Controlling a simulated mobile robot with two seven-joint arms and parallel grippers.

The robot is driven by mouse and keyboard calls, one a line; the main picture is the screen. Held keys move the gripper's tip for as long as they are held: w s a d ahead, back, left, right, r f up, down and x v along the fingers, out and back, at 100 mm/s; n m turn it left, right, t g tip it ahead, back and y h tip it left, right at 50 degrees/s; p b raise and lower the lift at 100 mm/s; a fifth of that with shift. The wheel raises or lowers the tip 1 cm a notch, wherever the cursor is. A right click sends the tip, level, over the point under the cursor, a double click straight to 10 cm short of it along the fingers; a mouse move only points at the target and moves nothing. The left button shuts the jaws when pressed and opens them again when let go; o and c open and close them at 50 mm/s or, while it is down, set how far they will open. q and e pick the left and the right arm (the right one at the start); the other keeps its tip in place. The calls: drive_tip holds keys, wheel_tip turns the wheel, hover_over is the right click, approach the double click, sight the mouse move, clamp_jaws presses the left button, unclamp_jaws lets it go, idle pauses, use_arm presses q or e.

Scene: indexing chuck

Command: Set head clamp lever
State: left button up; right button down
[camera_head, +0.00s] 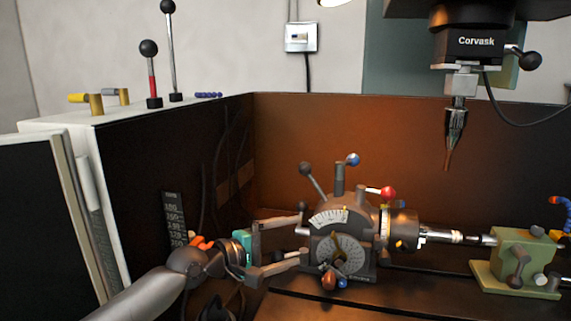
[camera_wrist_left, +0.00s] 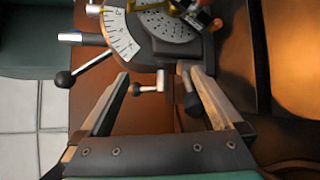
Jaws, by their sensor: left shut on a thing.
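The grey indexing head (camera_head: 340,225) stands on the dark machine table, with a white graduated scale and a round drilled plate on its front. Its levers include a long one with a black ball (camera_head: 306,169), one with a blue ball (camera_head: 353,159) and one with a red ball (camera_head: 388,193). My left gripper (camera_head: 302,238) is at the head's left side, one finger above the other. In the left wrist view, a small ball-ended lever (camera_wrist_left: 147,88) and a dark handle (camera_wrist_left: 190,95) lie between the fingers. The gripper is shut on part of the head; which part is unclear.
A chuck (camera_head: 403,230) and a green tailstock (camera_head: 515,258) are to the right of the head. A spindle with a tool (camera_head: 456,130) hangs above right. A dark panel stands close on the left, with tall levers on top. The front table slots look clear.

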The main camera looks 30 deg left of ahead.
use_arm(q)
wheel_tip(320, 180, up, 9)
drive_tip(key=t+p, duration=0.1)
drive_tip(key=t, duration=0.1)
wheel_tip(320, 180, up, 6)
drive_tip(key=p, duration=0.3)
hover_over(284, 256)
drive_tip(key=shift+w+r, duration=0.25)
drive_tip(key=shift+r, duration=0.25)
use_arm(e)
drive_tip(key=s+a+r, duration=0.1)
drive_tip(key=s+r, duration=0.2)
drive_tip(key=s, duration=0.2)
drive_tip(key=shift+s+a+r+g, duration=0.2)
drive_tip(key=shift+a+r+g, duration=0.15)
drive_tip(key=shift+a+g, duration=0.05)
use_arm(q)
drive_tip(key=shift+c, duration=0.2)
